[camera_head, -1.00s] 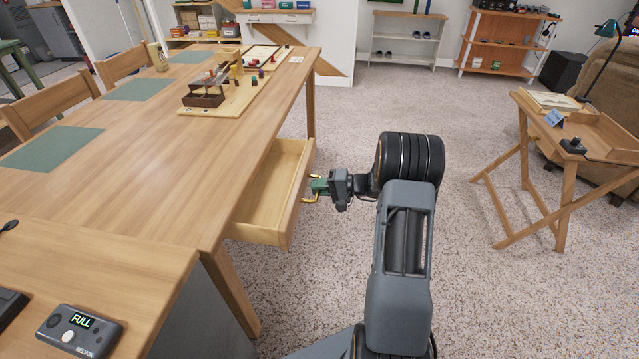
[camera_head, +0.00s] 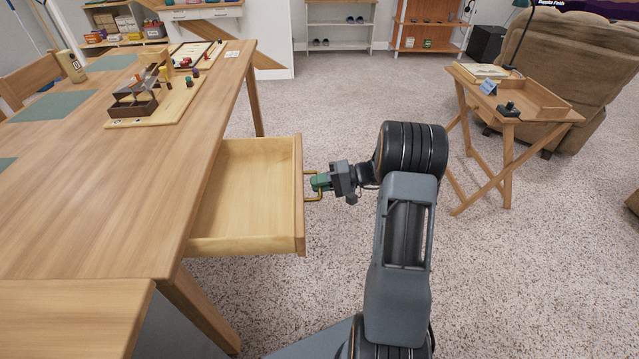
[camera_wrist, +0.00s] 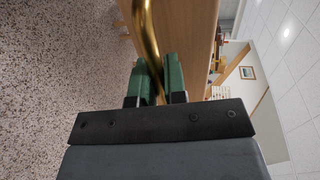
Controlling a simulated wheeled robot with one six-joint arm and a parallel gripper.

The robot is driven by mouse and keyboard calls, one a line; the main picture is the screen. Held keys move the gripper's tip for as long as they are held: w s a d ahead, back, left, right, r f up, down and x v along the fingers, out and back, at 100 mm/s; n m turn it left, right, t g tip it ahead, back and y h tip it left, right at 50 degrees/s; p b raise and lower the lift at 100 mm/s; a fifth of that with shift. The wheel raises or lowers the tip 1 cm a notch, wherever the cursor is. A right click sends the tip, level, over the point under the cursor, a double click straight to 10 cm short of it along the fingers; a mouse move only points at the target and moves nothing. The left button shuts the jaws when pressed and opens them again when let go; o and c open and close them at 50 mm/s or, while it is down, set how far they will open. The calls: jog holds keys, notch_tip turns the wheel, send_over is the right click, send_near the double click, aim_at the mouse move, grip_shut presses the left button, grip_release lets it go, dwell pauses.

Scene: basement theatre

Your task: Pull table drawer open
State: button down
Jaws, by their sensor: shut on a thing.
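The wooden table (camera_head: 150,215) has its drawer (camera_head: 243,190) pulled well out to the right, and the bare inside shows no objects. A brass handle (camera_head: 311,172) is on the drawer's front. My gripper (camera_head: 318,183) is at the handle, with its green fingers shut around the bar. In the wrist view, the brass handle (camera_wrist: 148,40) passes between the green fingers of my gripper (camera_wrist: 160,75), and the wooden drawer front (camera_wrist: 190,50) lies just beyond it.
On the table are a wooden game board with a dark tray (camera_head: 155,100), a cup (camera_head: 71,67) and green mats (camera_head: 50,106). A small folding table (camera_head: 545,115) and a brown armchair (camera_head: 585,60) stand at right. Carpet (camera_head: 340,100) is clear between.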

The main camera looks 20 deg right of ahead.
jog(key=c, duration=1.2)
grip_release()
jog(key=p+v, duration=0.2)
jog(key=v, duration=1.2)
jog(key=shift+f, duration=0.1)
